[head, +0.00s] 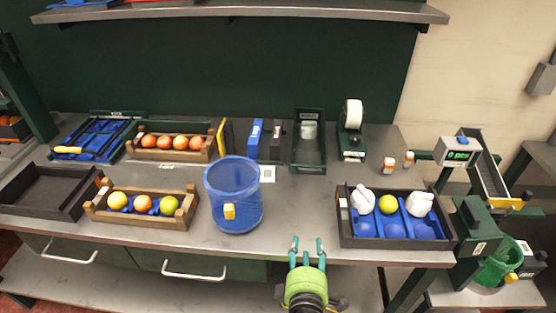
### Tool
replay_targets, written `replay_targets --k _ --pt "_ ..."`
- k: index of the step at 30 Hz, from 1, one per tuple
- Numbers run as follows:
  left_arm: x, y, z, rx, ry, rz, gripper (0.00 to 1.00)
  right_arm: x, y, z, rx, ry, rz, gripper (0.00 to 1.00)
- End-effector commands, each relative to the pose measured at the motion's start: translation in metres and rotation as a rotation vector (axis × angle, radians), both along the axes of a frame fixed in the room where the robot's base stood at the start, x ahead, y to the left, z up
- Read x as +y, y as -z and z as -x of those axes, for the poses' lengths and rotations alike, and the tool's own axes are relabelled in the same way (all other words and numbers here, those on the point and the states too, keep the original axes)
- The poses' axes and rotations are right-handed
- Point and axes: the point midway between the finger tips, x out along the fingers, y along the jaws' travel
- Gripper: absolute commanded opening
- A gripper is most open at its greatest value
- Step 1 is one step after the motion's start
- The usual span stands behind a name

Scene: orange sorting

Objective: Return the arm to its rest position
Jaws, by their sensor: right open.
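My right gripper (307,247) shows at the bottom middle of the head view, in front of the bench's front edge. Its teal fingers are apart, with nothing between them. It is left of the black tray with blue inserts and right of the blue bin. My left gripper is not in the picture. A wooden crate (134,217) near the front left holds yellow, orange and yellow-green fruit. A second wooden crate (164,154) behind it holds several orange fruits. The black tray (400,243) holds two white lumpy items and a yellow-green fruit (388,204).
The blue bin (234,200) stands at the bench's front middle. An empty dark tray (45,192) lies at the left. Bare bench (300,205) lies between bin and black tray.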

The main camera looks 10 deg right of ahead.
Motion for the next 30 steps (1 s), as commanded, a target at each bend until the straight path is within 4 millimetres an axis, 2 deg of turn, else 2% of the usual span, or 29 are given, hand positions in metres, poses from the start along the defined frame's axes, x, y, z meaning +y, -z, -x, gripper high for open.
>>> replay_targets --k 4,7,10,13,16,21,30 --pt "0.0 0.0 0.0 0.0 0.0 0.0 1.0 -0.007 0.003 0.003 0.014 0.025 -0.035 0.46" --pt "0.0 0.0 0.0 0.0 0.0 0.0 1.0 -0.029 0.016 0.016 0.065 0.113 -0.162 0.46" --pt "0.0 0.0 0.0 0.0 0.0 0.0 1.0 -0.057 0.038 0.042 0.159 0.264 -0.383 0.46" --pt "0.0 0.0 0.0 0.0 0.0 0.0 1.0 -0.073 0.058 0.074 0.265 0.408 -0.608 0.46" --pt "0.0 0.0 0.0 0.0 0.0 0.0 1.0 -0.076 0.07 0.1 0.355 0.507 -0.771 0.46" --pt "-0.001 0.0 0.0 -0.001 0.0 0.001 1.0 -0.07 0.078 0.135 0.482 0.612 -0.956 0.46" --pt "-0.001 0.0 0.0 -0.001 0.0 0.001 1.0 -0.051 0.074 0.185 0.682 0.723 -1.169 0.46"
